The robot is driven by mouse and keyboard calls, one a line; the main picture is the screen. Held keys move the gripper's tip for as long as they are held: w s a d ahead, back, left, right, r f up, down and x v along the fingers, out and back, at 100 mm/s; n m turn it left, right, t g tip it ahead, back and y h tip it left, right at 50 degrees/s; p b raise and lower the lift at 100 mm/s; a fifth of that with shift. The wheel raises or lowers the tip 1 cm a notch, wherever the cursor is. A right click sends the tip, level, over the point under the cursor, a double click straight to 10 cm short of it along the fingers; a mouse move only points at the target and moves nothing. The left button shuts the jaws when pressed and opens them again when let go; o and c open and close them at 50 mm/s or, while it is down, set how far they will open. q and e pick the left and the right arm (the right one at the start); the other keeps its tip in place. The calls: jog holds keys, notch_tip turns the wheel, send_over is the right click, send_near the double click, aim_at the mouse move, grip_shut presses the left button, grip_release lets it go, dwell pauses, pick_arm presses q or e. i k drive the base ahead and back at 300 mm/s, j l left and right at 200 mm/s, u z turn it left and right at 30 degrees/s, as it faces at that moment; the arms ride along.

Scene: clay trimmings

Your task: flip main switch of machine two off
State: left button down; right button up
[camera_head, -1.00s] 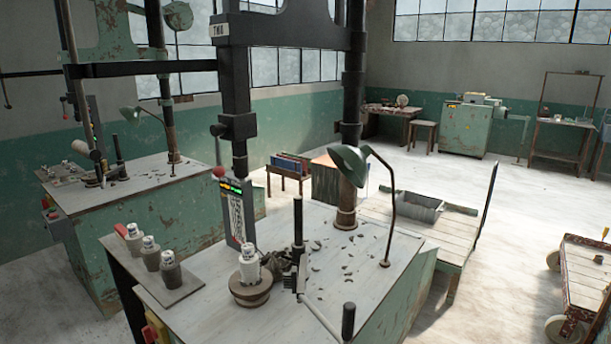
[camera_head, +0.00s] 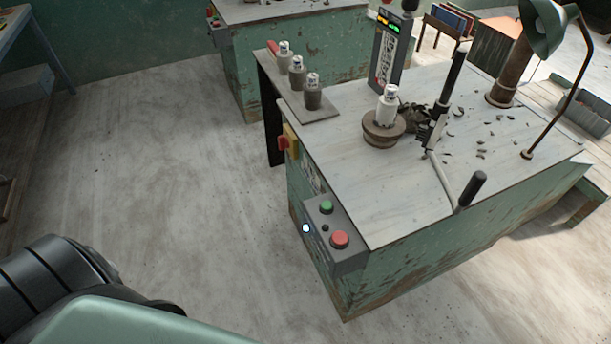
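Machine two (camera_head: 450,240), the near green machine with worn paint and a grey top, stands right of centre. Below and nearer is a grey control box (camera_head: 334,238) with a green button, a red button, a small dark knob and a lit white lamp. A dark arm link of mine shows at the bottom left. Neither gripper is in view.
Several small labelled jars (camera_head: 296,72) stand on a side shelf. A white jar (camera_head: 387,106) stands on a round block (camera_head: 381,128). A lever (camera_head: 471,190) juts over the top's front. Another green machine (camera_head: 290,50) stands behind. The floor (camera_head: 180,170) to the left is clear.

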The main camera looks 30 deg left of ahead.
aim_at(284, 143)
jog(key=i+j, duration=0.15)
jog(key=j, duration=0.3)
jog(key=i+j, duration=0.1)
jog(key=j, duration=0.35)
jog(key=i+j, duration=0.15)
jog(key=j, duration=0.3)
jog(key=i+j, duration=0.15)
jog(key=j, duration=0.35)
jog(key=i+j+z, duration=0.1)
jog(key=j, duration=0.35)
jog(key=i+j, duration=0.15)
jog(key=j, duration=0.3)
jog(key=i+j, duration=0.15)
jog(key=j, duration=0.3)
jog(key=i+j, duration=0.1)
jog(key=j, duration=0.4)
